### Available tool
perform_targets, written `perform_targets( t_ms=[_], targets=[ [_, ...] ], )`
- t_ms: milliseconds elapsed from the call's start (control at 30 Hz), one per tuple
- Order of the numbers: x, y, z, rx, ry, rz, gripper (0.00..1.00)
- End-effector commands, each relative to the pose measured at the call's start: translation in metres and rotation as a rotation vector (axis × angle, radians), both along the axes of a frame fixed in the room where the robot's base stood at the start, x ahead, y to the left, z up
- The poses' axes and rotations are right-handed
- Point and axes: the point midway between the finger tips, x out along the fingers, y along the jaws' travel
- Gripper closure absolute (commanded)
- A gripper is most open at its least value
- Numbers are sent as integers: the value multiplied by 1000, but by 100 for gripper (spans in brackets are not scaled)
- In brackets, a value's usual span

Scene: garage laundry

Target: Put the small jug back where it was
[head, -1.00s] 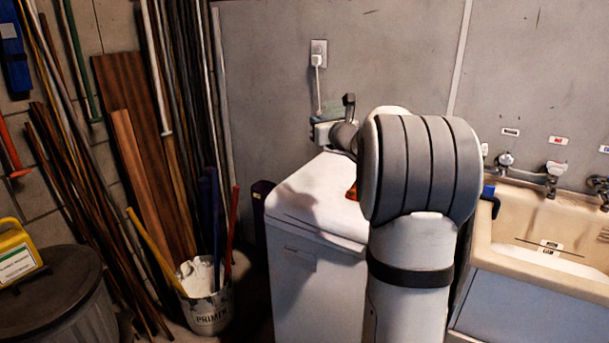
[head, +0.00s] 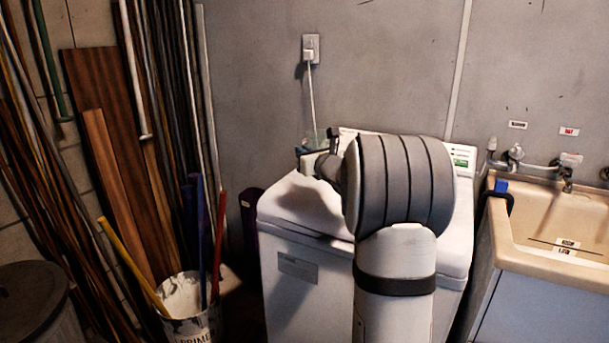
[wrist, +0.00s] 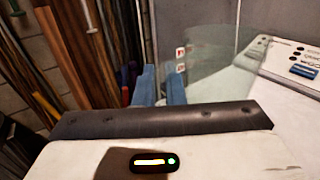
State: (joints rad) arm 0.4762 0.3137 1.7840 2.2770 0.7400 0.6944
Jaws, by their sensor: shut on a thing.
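The small jug is clear, faintly green glass. It fills the upper middle of the wrist view (wrist: 215,68), and a small part of it shows in the head view (head: 318,139). My gripper (wrist: 160,84) has blue fingers shut on the jug. In the head view my gripper (head: 308,152) is over the back left of the white washing machine (head: 290,205). The jug's base is hard to make out, so I cannot tell whether it touches the lid.
The washer's control panel (head: 462,160) stands along its back edge. A beige sink (head: 530,235) is to the right. A primer bucket (head: 190,305) with coloured poles and leaning boards (head: 108,140) crowd the left. A wall outlet (head: 310,48) with a cord is behind.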

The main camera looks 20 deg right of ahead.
Motion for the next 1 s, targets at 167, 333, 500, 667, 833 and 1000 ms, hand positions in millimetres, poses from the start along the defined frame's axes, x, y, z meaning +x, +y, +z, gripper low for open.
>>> perform_targets(
  t_ms=[167,333,500,667,833,1000],
  targets=[
    [0,0,-27,1,1,1,100],
    [0,1,-48,0,0,1,100],
    [0,1,-50,-2,-1,1,100],
    [0,1,-51,-2,-1,1,100],
    [0,1,-53,-2,-1,1,85],
    [0,1,-53,-1,-1,2,71]
  ],
)
